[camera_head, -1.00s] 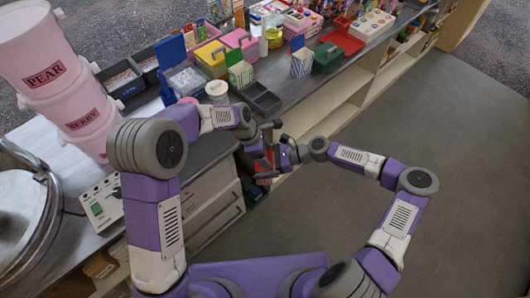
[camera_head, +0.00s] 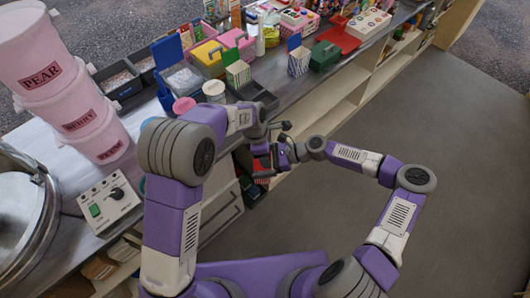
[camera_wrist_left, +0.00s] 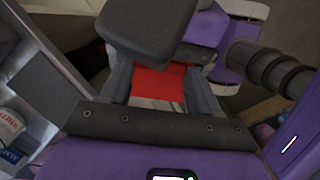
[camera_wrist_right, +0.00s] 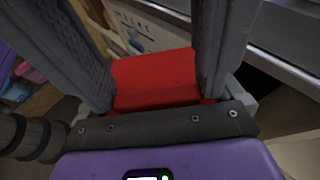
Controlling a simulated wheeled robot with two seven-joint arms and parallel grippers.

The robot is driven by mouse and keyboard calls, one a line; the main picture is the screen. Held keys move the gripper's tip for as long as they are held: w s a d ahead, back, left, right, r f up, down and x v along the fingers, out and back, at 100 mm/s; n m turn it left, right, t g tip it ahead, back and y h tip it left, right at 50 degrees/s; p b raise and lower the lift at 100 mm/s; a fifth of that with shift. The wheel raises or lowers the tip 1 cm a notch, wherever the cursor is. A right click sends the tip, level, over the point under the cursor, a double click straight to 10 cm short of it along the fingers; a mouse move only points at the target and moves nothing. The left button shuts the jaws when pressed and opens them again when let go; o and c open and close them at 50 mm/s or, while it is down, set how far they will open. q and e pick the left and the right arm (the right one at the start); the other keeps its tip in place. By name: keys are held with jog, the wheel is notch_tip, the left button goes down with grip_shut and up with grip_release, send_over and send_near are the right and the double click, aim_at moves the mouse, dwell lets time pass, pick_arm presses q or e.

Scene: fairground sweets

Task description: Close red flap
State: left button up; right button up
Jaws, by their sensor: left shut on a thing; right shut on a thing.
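A red surface with a white strip below it, on a carton with the red flap (camera_wrist_left: 158,82), lies between the fingers of my left gripper (camera_wrist_left: 160,75) in the left wrist view. The right wrist view shows red faces of it (camera_wrist_right: 155,72) between the fingers of my right gripper (camera_wrist_right: 153,60), with a fold line across. Both grippers are shut on this carton from different sides, close together. In the head view my right gripper (camera_head: 283,157) is beside the counter's front edge; the arms mostly hide the carton. A dark gripper part covers the upper red area in the left wrist view.
The counter (camera_head: 300,88) runs along the left and back, with a dark grey tray (camera_head: 258,93) and a white jar (camera_head: 214,90) near the grippers. Pink buckets (camera_head: 100,140) and a control box (camera_head: 110,203) stand at left. The floor at right (camera_head: 460,150) is clear.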

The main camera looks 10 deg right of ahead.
pick_arm(q)
jog(key=o, duration=1.1)
jog(key=v, duration=1.2)
